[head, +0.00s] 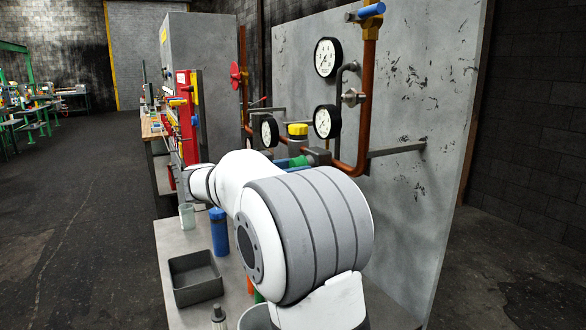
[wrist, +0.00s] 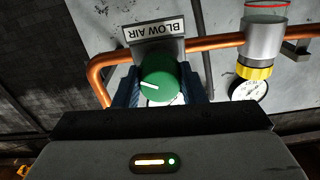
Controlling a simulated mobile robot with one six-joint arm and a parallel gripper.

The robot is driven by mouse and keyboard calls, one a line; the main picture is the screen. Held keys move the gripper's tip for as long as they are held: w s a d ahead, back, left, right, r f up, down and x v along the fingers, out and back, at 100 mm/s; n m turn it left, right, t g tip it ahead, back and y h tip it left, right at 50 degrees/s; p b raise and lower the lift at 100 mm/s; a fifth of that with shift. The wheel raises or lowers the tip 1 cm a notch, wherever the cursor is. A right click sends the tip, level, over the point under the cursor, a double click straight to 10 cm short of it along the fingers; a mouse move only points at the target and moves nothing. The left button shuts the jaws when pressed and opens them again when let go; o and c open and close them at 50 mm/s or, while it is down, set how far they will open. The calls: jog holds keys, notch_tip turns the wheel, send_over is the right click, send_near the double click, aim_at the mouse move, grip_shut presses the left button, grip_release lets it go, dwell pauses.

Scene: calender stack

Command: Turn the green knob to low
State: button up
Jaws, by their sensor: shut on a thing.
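The green knob (wrist: 161,77) is in the middle of the wrist view, in front of a copper pipe. A white pointer line on its face points left and slightly up in that view. My gripper (wrist: 160,88) is shut on the knob, with a blue finger on each side of it. A plate reading "BLOW AIR" (wrist: 155,30) is beside the knob and appears upside down. Part of a scale shows below the knob, but its marks are not readable. In the head view my arm hides most of the area around the knob.
Copper pipes (head: 368,100) and several gauges (head: 327,57) are on the grey panel (head: 430,130). A yellow-topped cylinder (head: 297,130) stands close to my arm. A grey tray (head: 194,278) and a blue bottle (head: 219,232) are on the bench below. Open floor lies left.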

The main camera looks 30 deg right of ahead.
jog(key=shift+a, duration=0.1)
jog(key=c, duration=0.4)
